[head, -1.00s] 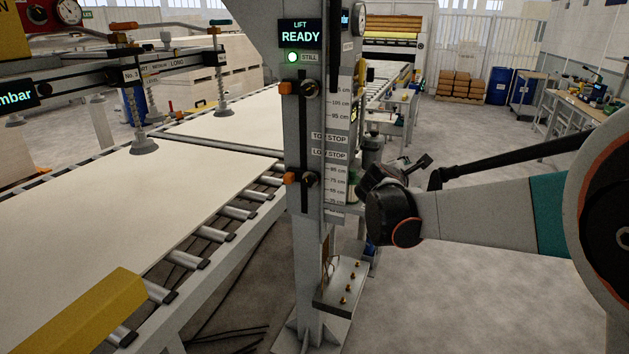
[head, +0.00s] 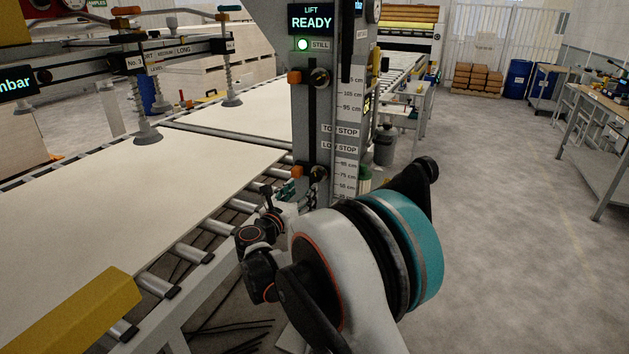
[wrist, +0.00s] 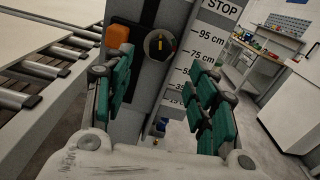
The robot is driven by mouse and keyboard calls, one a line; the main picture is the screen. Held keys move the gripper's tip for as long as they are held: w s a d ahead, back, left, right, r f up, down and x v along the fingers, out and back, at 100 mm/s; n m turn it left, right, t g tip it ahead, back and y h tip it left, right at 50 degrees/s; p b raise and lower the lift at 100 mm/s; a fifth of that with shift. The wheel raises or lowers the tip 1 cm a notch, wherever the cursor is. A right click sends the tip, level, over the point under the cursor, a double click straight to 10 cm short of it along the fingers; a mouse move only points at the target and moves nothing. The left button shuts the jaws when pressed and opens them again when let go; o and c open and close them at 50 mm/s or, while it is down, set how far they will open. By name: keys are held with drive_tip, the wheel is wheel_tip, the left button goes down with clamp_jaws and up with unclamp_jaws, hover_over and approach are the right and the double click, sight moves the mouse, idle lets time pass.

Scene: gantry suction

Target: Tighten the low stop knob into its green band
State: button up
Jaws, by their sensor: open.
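The low stop knob (head: 318,173) is a dark round knob on the lift column, beside an orange block (head: 297,172) and below the LOW STOP label (head: 339,147). In the wrist view the knob (wrist: 159,46) shows a yellow mark near the top centre, and the orange block (wrist: 117,36) is to its left. A green band cannot be made out. My gripper (wrist: 162,82) is open, its green-padded fingers apart on either side of the view. The knob appears beyond the fingertips, with nothing held. In the head view my arm hides most of the gripper.
The top stop knob (head: 319,77) sits higher on the same column (head: 275,110). A READY display (head: 311,18) and lit green STILL lamp (head: 303,44) are above it. The roller conveyor (head: 193,252) with pale boards lies left. Open floor (head: 500,220) lies right.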

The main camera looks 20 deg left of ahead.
sight(316, 176)
drive_tip(key=w, duration=0.3)
drive_tip(key=w+b, duration=0.1)
drive_tip(key=w, duration=0.2)
drive_tip(key=w+b, duration=0.1)
drive_tip(key=w, duration=0.3)
drive_tip(key=shift+d, duration=0.4)
drive_tip(key=shift+s, duration=0.1)
drive_tip(key=c, duration=1.1)
